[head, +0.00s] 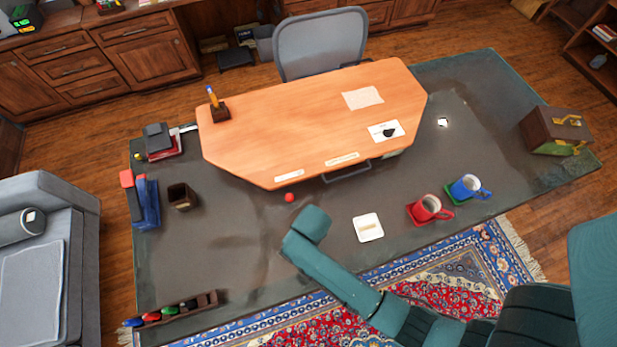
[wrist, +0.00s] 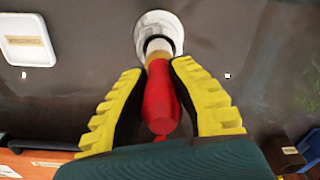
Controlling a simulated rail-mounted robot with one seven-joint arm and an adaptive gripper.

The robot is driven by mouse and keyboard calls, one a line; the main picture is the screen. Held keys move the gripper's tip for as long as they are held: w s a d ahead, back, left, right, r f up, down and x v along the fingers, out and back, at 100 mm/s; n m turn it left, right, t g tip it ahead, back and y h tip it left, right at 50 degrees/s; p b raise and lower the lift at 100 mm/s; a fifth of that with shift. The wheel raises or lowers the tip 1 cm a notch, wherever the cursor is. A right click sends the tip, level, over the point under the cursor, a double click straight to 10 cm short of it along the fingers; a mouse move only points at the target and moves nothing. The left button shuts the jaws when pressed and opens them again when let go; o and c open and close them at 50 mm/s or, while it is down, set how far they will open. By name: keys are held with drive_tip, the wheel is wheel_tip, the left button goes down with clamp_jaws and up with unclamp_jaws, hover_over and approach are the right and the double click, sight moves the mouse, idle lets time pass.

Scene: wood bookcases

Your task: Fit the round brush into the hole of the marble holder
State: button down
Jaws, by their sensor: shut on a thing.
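My gripper (wrist: 158,75) has yellow ridged fingers and is shut on the round brush (wrist: 160,100) in the wrist view. The brush has a red handle, a tan band and a pale tip that points away from me. The marble holder (wrist: 172,22) is a white round piece on the dark tabletop, straight beyond the tip. The tip overlaps the holder's dark hole in this view; I cannot tell whether it is inside or above it. In the head view my arm hides the holder and gripper. A small red round thing (head: 290,197) shows just above my arm there; I cannot tell if it is the brush's end.
A white square tray (head: 368,228) with a label lies right of my arm; it also shows in the wrist view (wrist: 27,40). Red (head: 428,206) and blue (head: 468,187) mugs stand farther right. A brown cup (head: 182,196) stands left. The wooden desktop (head: 300,125) is behind.

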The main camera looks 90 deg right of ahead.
drive_tip(key=shift+f, duration=1.7)
drive_tip(key=shift+f, duration=0.15)
drive_tip(key=c, duration=1.1)
unclamp_jaws()
drive_tip(key=shift+o, duration=0.2)
wheel_tip(320, 180, up, 12)
drive_tip(key=shift+s+a+r+p, duration=0.15)
drive_tip(key=shift+p, duration=0.55)
